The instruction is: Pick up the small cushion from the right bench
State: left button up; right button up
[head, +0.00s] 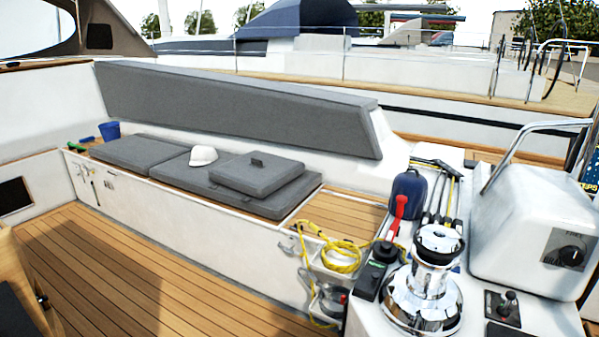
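The small cushion (257,174) is a grey square pad with a dark handle on its top. It lies flat on the right end of the longer grey seat cushions (272,205) of the bench (350,208), in the middle of the head view. A white cap or helmet (203,156) sits just left of it on the seat cushions. Neither of my grippers shows in the head view.
A blue bucket (109,131) stands at the bench's far left end. A yellow rope (340,256) hangs over the bench's right front edge. A chrome winch (432,285) and a blue container (408,195) stand at right. The wooden floor (130,265) is clear.

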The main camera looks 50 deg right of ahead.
aim_at(256, 173)
jog(key=z, duration=1.25)
